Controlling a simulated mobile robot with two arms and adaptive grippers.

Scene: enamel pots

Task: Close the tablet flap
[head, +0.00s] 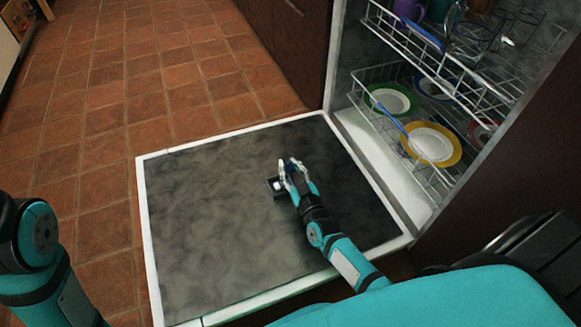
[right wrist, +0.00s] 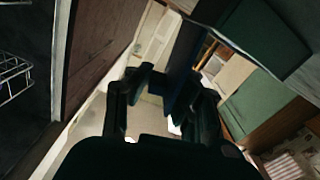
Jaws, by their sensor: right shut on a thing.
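The open dishwasher door (head: 190,240) lies flat, with its dark inner face up. The tablet dispenser (head: 272,190) is a small dark box on that face, with a small pale spot in it. My right gripper (head: 286,172) is at the dispenser, reaching over it from the lower right. It is shut on the flap, which the fingers mostly hide. In the right wrist view, the fingers (right wrist: 165,105) close around a dark upright piece, too dim to make out clearly. My left arm shows at the lower left; its gripper is out of view.
The lower rack (head: 395,105) holds several plates, including a yellow-rimmed plate (head: 430,144) and a green-rimmed plate (head: 391,99). The upper rack (head: 420,40) holds cups and glasses. Tiled floor (head: 130,90) left of the door is clear.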

